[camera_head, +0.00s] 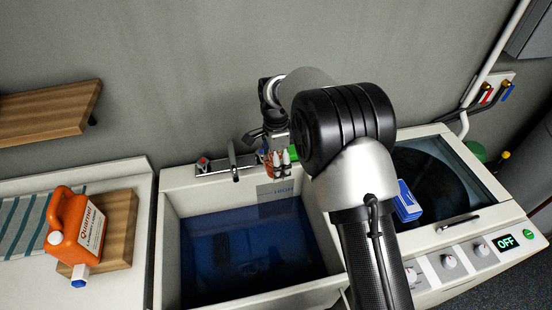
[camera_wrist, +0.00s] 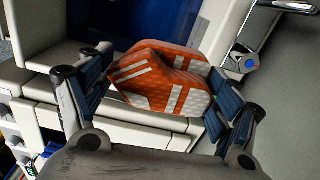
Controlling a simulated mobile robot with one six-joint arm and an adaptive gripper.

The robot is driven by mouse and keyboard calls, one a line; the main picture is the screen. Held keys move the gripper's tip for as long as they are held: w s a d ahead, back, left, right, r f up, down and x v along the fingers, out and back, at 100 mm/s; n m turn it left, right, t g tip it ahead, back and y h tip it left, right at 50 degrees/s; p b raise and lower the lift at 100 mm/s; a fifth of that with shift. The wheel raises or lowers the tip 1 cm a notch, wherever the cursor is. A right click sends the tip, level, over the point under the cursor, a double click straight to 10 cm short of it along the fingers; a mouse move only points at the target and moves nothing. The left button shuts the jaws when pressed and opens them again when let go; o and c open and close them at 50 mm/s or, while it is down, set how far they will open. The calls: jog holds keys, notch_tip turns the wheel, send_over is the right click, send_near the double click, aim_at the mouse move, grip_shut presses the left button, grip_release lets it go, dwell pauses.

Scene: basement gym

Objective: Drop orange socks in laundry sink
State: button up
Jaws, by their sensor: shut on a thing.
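The orange socks (camera_wrist: 165,80), a folded bundle with white stripes, sit between the two blue-padded fingers of my gripper (camera_wrist: 158,88) in the wrist view. My gripper is shut on them. In the head view my gripper (camera_head: 277,158) is by the back rim of the laundry sink, with a small part of the socks showing and the rest hidden by my arm. The laundry sink (camera_head: 168,245) is a white-rimmed basin with a dark blue inside, below and in front of my gripper.
A tap (camera_head: 233,160) stands on the sink's back rim. Left of the sink, an orange jug (camera_head: 75,228) lies on a wooden board (camera_head: 122,230). A washing machine (camera_head: 445,235) with a blue box (camera_head: 407,203) on top stands right. A wooden shelf (camera_head: 45,112) is on the wall.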

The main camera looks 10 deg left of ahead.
notch_tip(320, 180, down, 10)
jog(key=b, duration=0.6)
jog(key=shift+b, duration=0.4)
jog(key=o, duration=1)
